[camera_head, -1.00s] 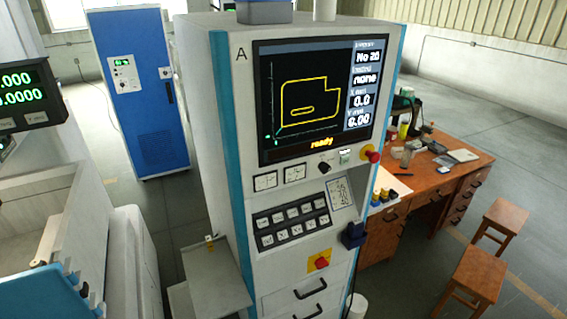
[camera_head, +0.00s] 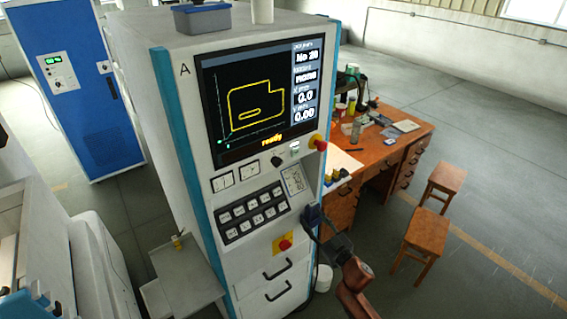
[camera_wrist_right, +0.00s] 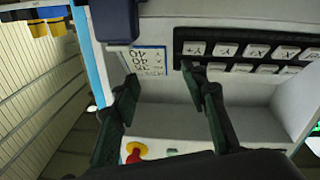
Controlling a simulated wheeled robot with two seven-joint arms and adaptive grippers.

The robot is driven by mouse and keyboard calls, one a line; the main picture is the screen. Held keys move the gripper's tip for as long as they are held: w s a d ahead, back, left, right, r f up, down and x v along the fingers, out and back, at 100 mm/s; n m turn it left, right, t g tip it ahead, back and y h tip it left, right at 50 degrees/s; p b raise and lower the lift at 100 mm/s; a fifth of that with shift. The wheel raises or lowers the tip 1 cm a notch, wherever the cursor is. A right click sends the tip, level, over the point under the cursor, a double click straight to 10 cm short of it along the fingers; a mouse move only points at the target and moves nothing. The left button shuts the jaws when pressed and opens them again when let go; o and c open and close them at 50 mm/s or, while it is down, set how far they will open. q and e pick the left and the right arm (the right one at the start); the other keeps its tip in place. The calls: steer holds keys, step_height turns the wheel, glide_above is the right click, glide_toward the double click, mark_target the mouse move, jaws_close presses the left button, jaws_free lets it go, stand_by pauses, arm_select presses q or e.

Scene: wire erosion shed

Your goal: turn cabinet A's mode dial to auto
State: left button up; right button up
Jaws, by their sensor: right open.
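Cabinet A (camera_head: 160,90) stands in the middle of the head view, with the letter A on its upper left and a lit screen. The mode dial (camera_head: 277,161) appears to be the small black knob below the screen; its pointer is too small to read. I cannot make it out in the wrist view. My right gripper (camera_head: 328,234) is low at the cabinet's right, below and right of the dial and apart from it. In the wrist view its two dark fingers (camera_wrist_right: 160,88) are spread and empty before the cabinet front. My left gripper is not in view.
A red emergency button (camera_head: 318,142) sits right of the dial; it also shows in the wrist view (camera_wrist_right: 134,152). A dark blue box (camera_head: 312,215) juts out near my right gripper. A keypad (camera_head: 252,212) lies below the dial. A wooden desk (camera_head: 385,160) and stools stand right.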

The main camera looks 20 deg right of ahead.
mark_target(280, 165)
steer(key=s+a+r+n+t+y+p, duration=0.1)
steer(key=s+a+r+n+y, duration=0.2)
steer(key=r, duration=0.8)
steer(key=s+a+r+n+y+p, duration=0.1)
steer(key=a+r+y, duration=0.3)
steer(key=r, duration=0.8)
steer(key=shift+h, duration=0.6)
steer(key=p+x, duration=0.1)
steer(key=x, duration=0.5)
steer(key=shift+a, duration=0.35)
steer(key=shift+p+x, duration=0.3)
steer(key=shift+x, duration=0.5)
steer(key=shift+c, duration=0.3)
jaws_close()
